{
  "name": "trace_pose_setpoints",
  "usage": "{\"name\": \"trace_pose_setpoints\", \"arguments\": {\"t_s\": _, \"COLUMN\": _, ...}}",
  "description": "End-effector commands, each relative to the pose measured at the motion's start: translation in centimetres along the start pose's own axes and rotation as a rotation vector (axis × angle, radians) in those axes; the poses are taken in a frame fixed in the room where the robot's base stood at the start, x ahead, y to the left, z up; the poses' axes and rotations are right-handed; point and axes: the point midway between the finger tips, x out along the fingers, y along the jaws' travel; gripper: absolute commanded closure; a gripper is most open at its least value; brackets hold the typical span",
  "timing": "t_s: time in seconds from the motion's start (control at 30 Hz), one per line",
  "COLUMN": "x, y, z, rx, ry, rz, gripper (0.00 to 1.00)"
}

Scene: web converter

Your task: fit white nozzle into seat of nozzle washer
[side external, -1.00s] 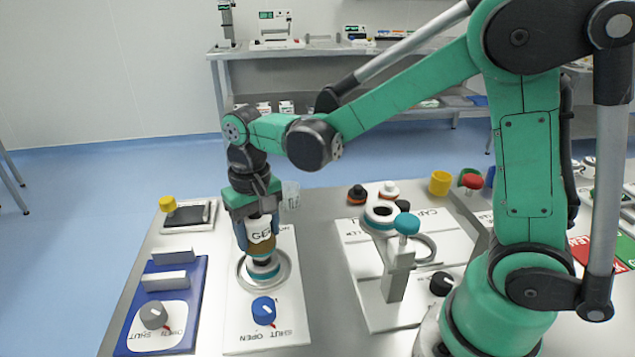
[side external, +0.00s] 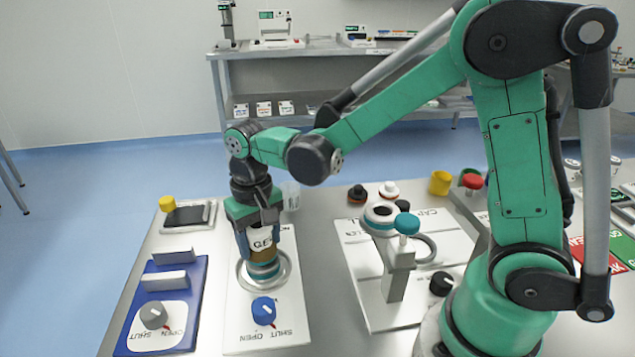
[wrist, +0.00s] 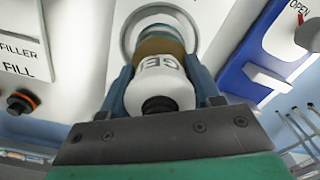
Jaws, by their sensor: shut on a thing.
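The bottle's foot is at a round metal ring (side external: 283,277) on a white plate. In the wrist view the bottle (wrist: 162,82) is between the fingers, its dark-holed end toward me; the ring surrounds its far end.
A blue knob (side external: 264,309) marked SHUT/OPEN is in front of the ring. A blue panel (side external: 190,325) with grey blocks lies left. A stand with a teal knob (side external: 407,223) rises right. The black piece (side external: 357,193) and yellow cup (side external: 440,182) are farther back.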

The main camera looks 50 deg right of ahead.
Motion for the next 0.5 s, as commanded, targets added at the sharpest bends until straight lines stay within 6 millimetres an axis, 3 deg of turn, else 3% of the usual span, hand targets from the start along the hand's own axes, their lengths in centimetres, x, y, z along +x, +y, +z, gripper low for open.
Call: {"name": "trace_pose_setpoints", "arguments": {"t_s": 0.5, "x": 0.9, "y": 0.0, "z": -0.01, "rx": 0.0, "ry": 0.0, "rz": 0.0, "gripper": 1.0}}
